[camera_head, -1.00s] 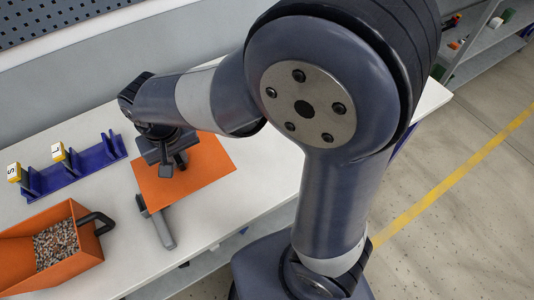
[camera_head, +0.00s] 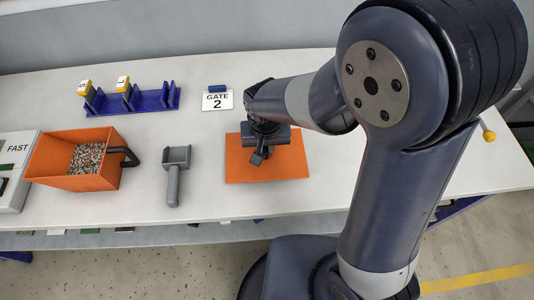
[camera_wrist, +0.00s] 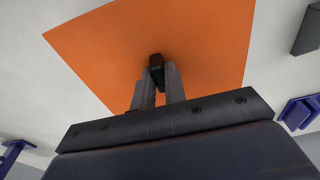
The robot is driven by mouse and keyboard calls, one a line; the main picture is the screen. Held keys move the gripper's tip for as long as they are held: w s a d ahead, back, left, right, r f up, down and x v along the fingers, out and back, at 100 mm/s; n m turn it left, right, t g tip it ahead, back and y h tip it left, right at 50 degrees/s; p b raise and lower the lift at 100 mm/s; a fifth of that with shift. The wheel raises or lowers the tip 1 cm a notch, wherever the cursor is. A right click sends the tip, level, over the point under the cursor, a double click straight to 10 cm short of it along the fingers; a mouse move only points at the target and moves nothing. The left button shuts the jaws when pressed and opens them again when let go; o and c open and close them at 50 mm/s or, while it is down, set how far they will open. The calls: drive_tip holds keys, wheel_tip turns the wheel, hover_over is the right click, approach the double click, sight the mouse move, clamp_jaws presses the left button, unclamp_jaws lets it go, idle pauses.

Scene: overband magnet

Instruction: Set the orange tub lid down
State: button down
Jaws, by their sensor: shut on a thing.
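The orange tub lid (camera_head: 285,165) is a flat square sheet over the right part of the white table in the head view. My gripper (camera_head: 259,158) is above its middle, pointing down. In the wrist view my gripper (camera_wrist: 155,82) is shut on a small dark handle (camera_wrist: 155,62) at the centre of the lid (camera_wrist: 205,45). Whether the lid touches the table or hangs just above it I cannot tell. My arm hides part of the lid's far edge.
An orange tub (camera_head: 50,160) of mixed bits stands at left, with a black handle. A grey scoop (camera_head: 173,183) lies between tub and lid. White table (camera_head: 330,180) is bare right of the lid.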

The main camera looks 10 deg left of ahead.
sight(266, 154)
drive_tip(key=shift+f, duration=1.85)
drive_tip(key=shift+f, duration=0.15)
drive_tip(key=c, duration=1.5)
unclamp_jaws()
drive_tip(key=shift+o, duration=0.2)
drive_tip(key=r, duration=0.4)
drive_tip(key=s+r, duration=0.1)
drive_tip(key=r, duration=0.7)
drive_tip(key=shift+s+d+r, duration=0.15)
drive_tip(key=shift+s, duration=0.1)
